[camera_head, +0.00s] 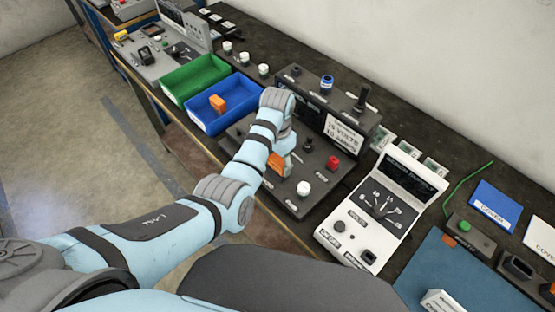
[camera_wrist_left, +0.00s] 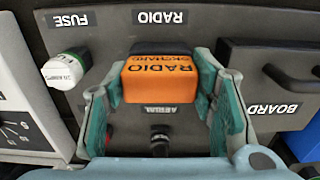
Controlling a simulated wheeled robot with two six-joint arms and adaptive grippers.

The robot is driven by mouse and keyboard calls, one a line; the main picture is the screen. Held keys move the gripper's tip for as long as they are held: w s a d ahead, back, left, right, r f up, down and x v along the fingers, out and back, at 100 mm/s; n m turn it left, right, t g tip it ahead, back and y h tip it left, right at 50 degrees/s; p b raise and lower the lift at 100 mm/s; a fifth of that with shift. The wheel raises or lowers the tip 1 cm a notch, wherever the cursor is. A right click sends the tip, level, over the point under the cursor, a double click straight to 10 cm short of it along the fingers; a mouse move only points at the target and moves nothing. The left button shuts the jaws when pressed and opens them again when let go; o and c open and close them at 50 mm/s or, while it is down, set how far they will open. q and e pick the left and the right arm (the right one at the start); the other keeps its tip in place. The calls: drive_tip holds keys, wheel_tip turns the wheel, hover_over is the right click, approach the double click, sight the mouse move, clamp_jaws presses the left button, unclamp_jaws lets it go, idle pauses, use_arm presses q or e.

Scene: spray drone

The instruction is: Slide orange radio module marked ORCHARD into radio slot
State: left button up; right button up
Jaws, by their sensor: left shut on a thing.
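The orange radio module (camera_wrist_left: 162,75) sits between the fingers of my left gripper (camera_wrist_left: 160,108) in the left wrist view. Its lettering appears upside down and reads RADIO and ORCHARD. The gripper is shut on it. The module's far end is at a dark area just below the panel's RADIO label (camera_wrist_left: 160,17); I cannot tell how deep it sits in the radio slot, which it hides. In the head view my left gripper (camera_head: 282,160) is over the dark console (camera_head: 262,185), with orange showing at its fingers. My right gripper is not in view.
A white-capped fuse (camera_wrist_left: 66,70) and a BOARD drawer handle (camera_wrist_left: 290,75) flank the module. The console's upright display (camera_head: 345,128) stands behind. A blue bin (camera_head: 238,118) holding another orange piece (camera_head: 217,103) is to the left; a white meter (camera_head: 372,212) is to the right.

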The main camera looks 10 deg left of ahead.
sight(277, 161)
use_arm(q)
drive_tip(key=shift+f, duration=0.15)
drive_tip(key=o, duration=1.6)
drive_tip(key=shift+o, duration=0.2)
wheel_tip(277, 161, up, 8)
drive_tip(key=shift+f, duration=0.2)
